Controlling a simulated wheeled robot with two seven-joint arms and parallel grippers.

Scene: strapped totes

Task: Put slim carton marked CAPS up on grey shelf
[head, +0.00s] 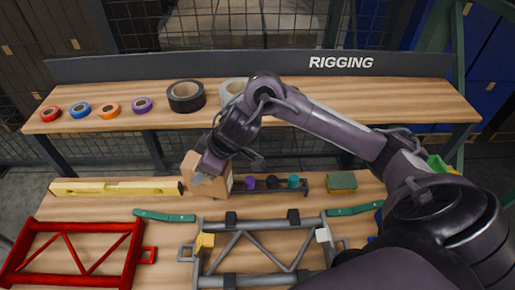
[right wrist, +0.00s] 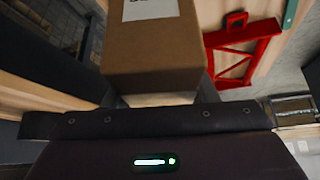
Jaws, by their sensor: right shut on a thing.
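A brown carton (head: 190,166) is held by my right gripper (head: 208,176) above the lower workbench, in front of the upper shelf. In the right wrist view the carton (right wrist: 153,60) fills the top middle; a white label on it is cut off, so its marking cannot be read. My right gripper is shut on it. The raised shelf (head: 325,92) has a wooden top and a dark grey back board lettered RIGGING; no other grey shelf shows. My left gripper is not in view.
Red, blue, orange and purple tape rolls, a black roll (head: 187,97) and a pale roll stand on the shelf's left and middle; its right is mostly clear. Below lie a yellow level (head: 115,188), a red frame (head: 75,281), a grey frame (head: 262,281) and a sponge (head: 341,181).

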